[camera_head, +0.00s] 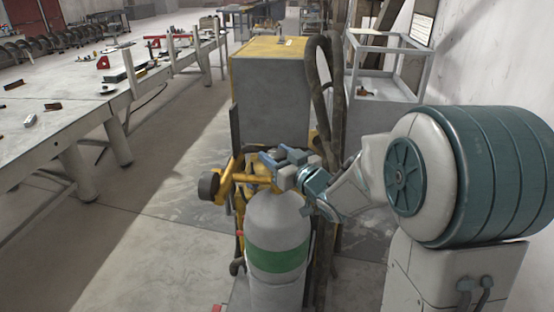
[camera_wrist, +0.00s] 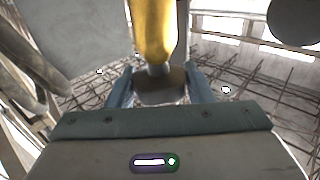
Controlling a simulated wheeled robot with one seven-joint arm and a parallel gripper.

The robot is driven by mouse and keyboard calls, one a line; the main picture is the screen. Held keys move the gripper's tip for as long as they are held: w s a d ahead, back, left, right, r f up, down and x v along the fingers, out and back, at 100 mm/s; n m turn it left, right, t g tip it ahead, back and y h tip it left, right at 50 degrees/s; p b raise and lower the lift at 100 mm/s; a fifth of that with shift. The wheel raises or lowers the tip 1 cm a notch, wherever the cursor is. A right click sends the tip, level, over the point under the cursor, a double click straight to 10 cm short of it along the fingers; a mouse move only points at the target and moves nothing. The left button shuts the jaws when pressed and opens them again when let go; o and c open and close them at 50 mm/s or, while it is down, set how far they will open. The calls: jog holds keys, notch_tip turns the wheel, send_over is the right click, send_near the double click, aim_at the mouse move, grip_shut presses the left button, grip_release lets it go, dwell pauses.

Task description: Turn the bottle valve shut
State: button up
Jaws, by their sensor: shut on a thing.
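The gas bottle (camera_head: 277,225), grey with a green band, stands upright in front of a yellow-topped grey cabinet. Yellow valve fittings (camera_head: 240,178) sit at its top and also show in the wrist view as a yellow body (camera_wrist: 154,30). My gripper (camera_head: 283,158) is at the top of the bottle, reaching in from the right. In the wrist view, my gripper (camera_wrist: 160,86) has its two blue fingers on either side of a dark brownish valve knob (camera_wrist: 160,88) at the end of the yellow body. The fingers are shut on this knob. In the head view the knob is hidden by the gripper.
The grey cabinet (camera_head: 272,100) stands just behind the bottle. Dark hoses (camera_head: 322,75) hang on its right side, close to my arm. A long metal table (camera_head: 70,110) with loose tools runs along the left. The floor between table and bottle is clear.

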jog(key=o, duration=1)
jog(key=shift+b+v, duration=1.55)
jog(key=shift+v, duration=5.4)
